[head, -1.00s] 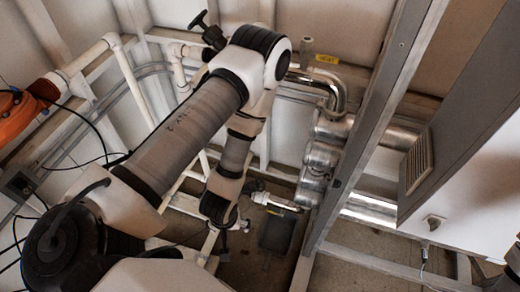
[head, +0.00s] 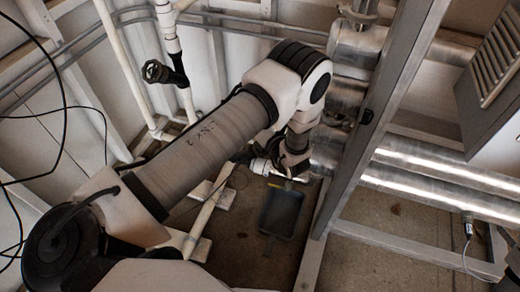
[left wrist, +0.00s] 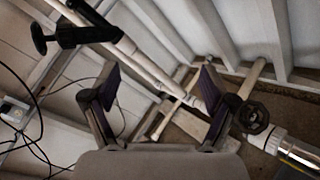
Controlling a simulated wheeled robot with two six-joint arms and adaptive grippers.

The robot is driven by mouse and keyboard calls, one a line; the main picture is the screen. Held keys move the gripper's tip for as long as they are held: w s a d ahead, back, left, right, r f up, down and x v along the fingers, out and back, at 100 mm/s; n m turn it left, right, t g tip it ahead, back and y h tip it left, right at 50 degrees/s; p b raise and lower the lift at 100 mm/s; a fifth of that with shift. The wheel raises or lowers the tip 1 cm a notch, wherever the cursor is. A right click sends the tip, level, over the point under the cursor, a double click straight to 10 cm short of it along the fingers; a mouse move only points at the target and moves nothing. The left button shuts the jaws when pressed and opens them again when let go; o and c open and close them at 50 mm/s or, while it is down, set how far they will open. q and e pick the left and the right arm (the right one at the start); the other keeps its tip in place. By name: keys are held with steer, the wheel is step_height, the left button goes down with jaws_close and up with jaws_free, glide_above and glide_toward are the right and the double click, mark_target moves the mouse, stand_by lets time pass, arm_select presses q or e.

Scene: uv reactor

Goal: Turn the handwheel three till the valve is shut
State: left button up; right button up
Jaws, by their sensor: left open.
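My left gripper (left wrist: 160,82) is open and empty in the left wrist view, its two dark pads apart. In the head view my left arm's forearm hangs down and the gripper's fingertips cannot be made out. A dark round handwheel (left wrist: 253,116) is just right of the right finger in the left wrist view, outside the jaws. Another black valve handle (left wrist: 72,36) is at the upper left there. The head view shows a dark handwheel (head: 155,71) by a white pipe, left of my arm. No readable number shows which is three. My right gripper is out of view.
A grey metal post (head: 385,90) stands right of my arm. Shiny metal pipes (head: 440,170) run behind it. A white pipe (head: 118,75) stands at the left. A dark box (head: 282,208) lies on the floor. Loose black cables hang at the left.

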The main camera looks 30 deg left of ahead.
arm_select(q)
steer(key=w+d+f+n+y+b, duration=0.1)
steer(key=w+d+f+n+b, duration=0.1)
steer(key=f+b, duration=1)
steer(key=w+d+f+n+b, duration=0.1)
steer(key=w+d+f+b, duration=0.15)
steer(key=f+b, duration=0.9)
steer(key=x, duration=0.2)
steer(key=b+x, duration=0.1)
steer(key=x, duration=0.1)
steer(key=b+x, duration=0.1)
steer(key=x, duration=0.1)
steer(key=shift+s+a+r, duration=0.1)
steer(key=shift+s+a, duration=0.2)
steer(key=shift+a, duration=0.05)
steer(key=c, duration=0.8)
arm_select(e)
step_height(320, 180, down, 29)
